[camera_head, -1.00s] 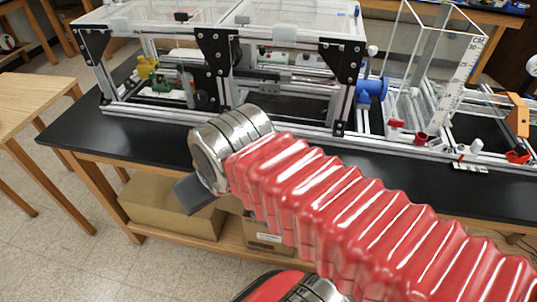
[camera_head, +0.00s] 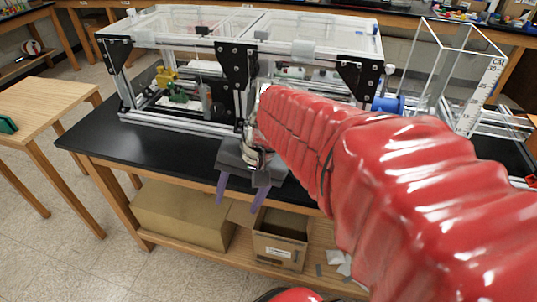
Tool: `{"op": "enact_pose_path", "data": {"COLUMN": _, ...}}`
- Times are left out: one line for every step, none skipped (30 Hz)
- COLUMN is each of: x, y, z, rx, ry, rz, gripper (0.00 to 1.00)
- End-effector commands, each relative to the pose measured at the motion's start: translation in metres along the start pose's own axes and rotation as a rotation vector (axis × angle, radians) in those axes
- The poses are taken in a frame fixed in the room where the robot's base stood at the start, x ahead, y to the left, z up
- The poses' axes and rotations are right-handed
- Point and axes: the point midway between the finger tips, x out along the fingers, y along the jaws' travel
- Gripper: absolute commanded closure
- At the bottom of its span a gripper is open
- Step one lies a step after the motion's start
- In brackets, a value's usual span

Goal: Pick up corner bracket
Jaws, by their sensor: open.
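Black corner brackets with bolt heads are fixed on the extrusion frame (camera_head: 190,126). One bracket (camera_head: 237,66) is at the middle post, one (camera_head: 118,52) at the left corner and one (camera_head: 358,76) at the right. I cannot tell which one the task means, and no loose bracket is clearly visible. My gripper (camera_head: 238,204) has two purple fingers spread apart with nothing visible between them. It hangs at the front edge of the black bench, below the middle bracket and apart from it. My red-sleeved arm hides the lower right of the frame.
The black bench top (camera_head: 110,140) is clear at the left front. Cardboard boxes (camera_head: 180,215) sit on the shelf below. A clear tank (camera_head: 450,70) and a blue fitting (camera_head: 388,104) stand at the right. A wooden table (camera_head: 40,110) is at the left.

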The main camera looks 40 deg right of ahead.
Motion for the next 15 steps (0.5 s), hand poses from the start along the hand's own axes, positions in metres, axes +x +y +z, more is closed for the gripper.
{"op": "enact_pose_path", "data": {"x": 0.003, "y": 0.005, "z": -0.009, "rx": 0.080, "ry": -0.032, "rz": -0.014, "gripper": 0.47}}
{"op": "enact_pose_path", "data": {"x": 0.004, "y": 0.007, "z": -0.013, "rx": 0.124, "ry": -0.049, "rz": -0.026, "gripper": 0.47}}
{"op": "enact_pose_path", "data": {"x": 0.005, "y": 0.010, "z": -0.018, "rx": 0.183, "ry": -0.073, "rz": -0.040, "gripper": 0.47}}
{"op": "enact_pose_path", "data": {"x": 0.006, "y": 0.013, "z": -0.022, "rx": 0.226, "ry": -0.091, "rz": -0.052, "gripper": 0.47}}
{"op": "enact_pose_path", "data": {"x": 0.007, "y": 0.015, "z": -0.027, "rx": 0.269, "ry": -0.108, "rz": -0.065, "gripper": 0.47}}
{"op": "enact_pose_path", "data": {"x": 0.008, "y": 0.018, "z": -0.033, "rx": 0.328, "ry": -0.132, "rz": -0.081, "gripper": 0.47}}
{"op": "enact_pose_path", "data": {"x": 0.009, "y": 0.021, "z": -0.038, "rx": 0.371, "ry": -0.148, "rz": -0.095, "gripper": 0.47}}
{"op": "enact_pose_path", "data": {"x": 0.009, "y": 0.023, "z": -0.043, "rx": 0.414, "ry": -0.165, "rz": -0.109, "gripper": 0.47}}
{"op": "enact_pose_path", "data": {"x": 0.010, "y": 0.027, "z": -0.049, "rx": 0.472, "ry": -0.188, "rz": -0.127, "gripper": 0.47}}
{"op": "enact_pose_path", "data": {"x": 0.011, "y": 0.030, "z": -0.054, "rx": 0.514, "ry": -0.204, "rz": -0.143, "gripper": 0.47}}
{"op": "enact_pose_path", "data": {"x": 0.011, "y": 0.033, "z": -0.059, "rx": 0.556, "ry": -0.221, "rz": -0.158, "gripper": 0.47}}
{"op": "enact_pose_path", "data": {"x": 0.011, "y": 0.038, "z": -0.066, "rx": 0.613, "ry": -0.243, "rz": -0.179, "gripper": 0.47}}
{"op": "enact_pose_path", "data": {"x": 0.012, "y": 0.041, "z": -0.071, "rx": 0.655, "ry": -0.259, "rz": -0.197, "gripper": 0.47}}
{"op": "enact_pose_path", "data": {"x": 0.012, "y": 0.045, "z": -0.076, "rx": 0.696, "ry": -0.276, "rz": -0.213, "gripper": 0.47}}
{"op": "enact_pose_path", "data": {"x": 0.012, "y": 0.051, "z": -0.084, "rx": 0.751, "ry": -0.297, "rz": -0.237, "gripper": 0.47}}
